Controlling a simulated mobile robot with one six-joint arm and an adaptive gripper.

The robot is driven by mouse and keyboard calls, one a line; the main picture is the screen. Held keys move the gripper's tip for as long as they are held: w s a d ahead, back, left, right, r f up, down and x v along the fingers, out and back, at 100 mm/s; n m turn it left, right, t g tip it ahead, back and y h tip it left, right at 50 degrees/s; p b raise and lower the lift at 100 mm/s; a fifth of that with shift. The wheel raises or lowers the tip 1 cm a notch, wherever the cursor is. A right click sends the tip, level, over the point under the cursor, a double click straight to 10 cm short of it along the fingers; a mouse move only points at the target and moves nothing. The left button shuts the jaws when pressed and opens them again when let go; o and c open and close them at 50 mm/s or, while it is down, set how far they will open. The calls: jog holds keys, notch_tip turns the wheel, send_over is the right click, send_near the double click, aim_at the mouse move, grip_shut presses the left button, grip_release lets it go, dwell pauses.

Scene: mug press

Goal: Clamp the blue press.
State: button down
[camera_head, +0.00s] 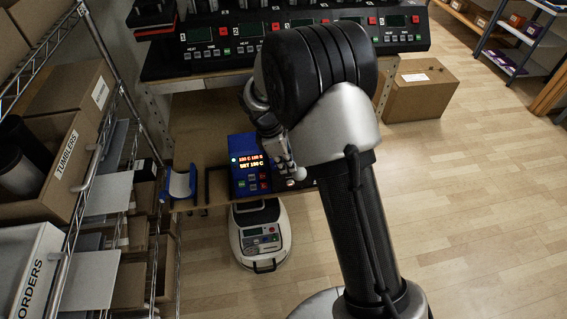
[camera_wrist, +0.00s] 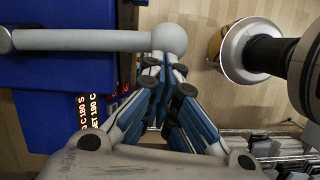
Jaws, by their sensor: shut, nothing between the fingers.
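The blue press (camera_head: 243,172) stands on the table's near edge, with its lit display facing me. It fills the left of the wrist view (camera_wrist: 40,110). A grey lever (camera_wrist: 85,40) runs across it and ends in a round knob (camera_wrist: 170,40), which also shows in the head view (camera_head: 300,173). My gripper (camera_wrist: 166,68) is shut and empty, its fingertips right at the knob; I cannot tell whether they touch it. The gripper is partly hidden by my arm in the head view (camera_head: 285,165). A blue-and-white curved part (camera_head: 180,184) sits left of the press.
A row of black presses (camera_head: 205,55) stands at the back of the table. A wire rack with boxes (camera_head: 70,150) is close on the left. A white floor robot (camera_head: 262,246) is below the table edge. A cardboard box (camera_head: 420,90) stands behind right. The right floor is clear.

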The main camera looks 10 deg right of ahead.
jog(key=w+d+n+t+p, duration=0.1)
jog(key=d+n+p, duration=0.4)
jog(key=d, duration=0.6)
jog(key=shift+w+n+p, duration=0.3)
jog(key=shift+n+p, duration=0.1)
jog(key=shift+p, duration=0.85)
jog(key=shift+d, duration=0.1)
jog(key=s+a+p+v, duration=0.1)
jog(key=p+v, duration=0.3)
jog(key=v, duration=0.8)
jog(key=shift+s+a, duration=0.45)
jog(key=shift+a, duration=0.25)
